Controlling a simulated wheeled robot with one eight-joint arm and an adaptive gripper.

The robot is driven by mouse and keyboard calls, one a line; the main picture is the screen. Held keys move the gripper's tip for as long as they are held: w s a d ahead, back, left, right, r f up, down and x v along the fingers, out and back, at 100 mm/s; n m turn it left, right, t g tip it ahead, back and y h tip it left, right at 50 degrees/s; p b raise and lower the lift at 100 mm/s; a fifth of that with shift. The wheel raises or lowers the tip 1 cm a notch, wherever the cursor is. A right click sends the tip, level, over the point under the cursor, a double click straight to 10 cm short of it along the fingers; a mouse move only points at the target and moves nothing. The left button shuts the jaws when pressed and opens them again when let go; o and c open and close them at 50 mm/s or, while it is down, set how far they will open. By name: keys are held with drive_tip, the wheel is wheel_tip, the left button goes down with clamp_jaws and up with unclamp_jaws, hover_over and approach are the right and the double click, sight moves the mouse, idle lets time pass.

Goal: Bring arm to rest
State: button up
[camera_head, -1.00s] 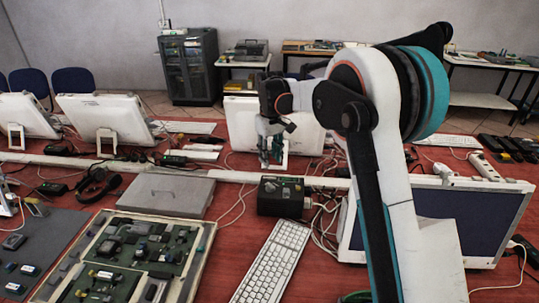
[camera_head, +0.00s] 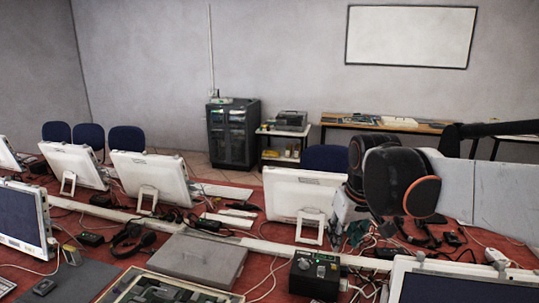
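My arm (camera_head: 480,190) reaches in from the right edge in the head view, with a pale link and a large dark joint with an orange rim (camera_head: 400,182) at its left end. My gripper (camera_head: 342,214) seems to hang partly behind this joint, beside the white monitor at the centre. Its fingers are small and not clear against the clutter, so I cannot tell whether they are open or shut. I see no object clearly held.
Red desks carry white monitors (camera_head: 292,195), tangled cables, a grey flat case (camera_head: 198,258), a black box (camera_head: 314,275) and headphones (camera_head: 132,238). A dark cabinet (camera_head: 233,133) and a whiteboard (camera_head: 410,36) are at the back. The space above the desks on the left is clear.

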drive_tip(key=s+d+f+m+t, duration=0.1)
drive_tip(key=s+f, duration=0.1)
drive_tip(key=s, duration=0.7)
drive_tip(key=s+d+f+m+t, duration=0.1)
drive_tip(key=s+f+t, duration=0.1)
drive_tip(key=s, duration=0.7)
drive_tip(key=shift+s+d+f, duration=0.25)
drive_tip(key=shift+d+f, duration=0.05)
drive_tip(key=shift+f, duration=0.35)
drive_tip(key=shift+d, duration=0.1)
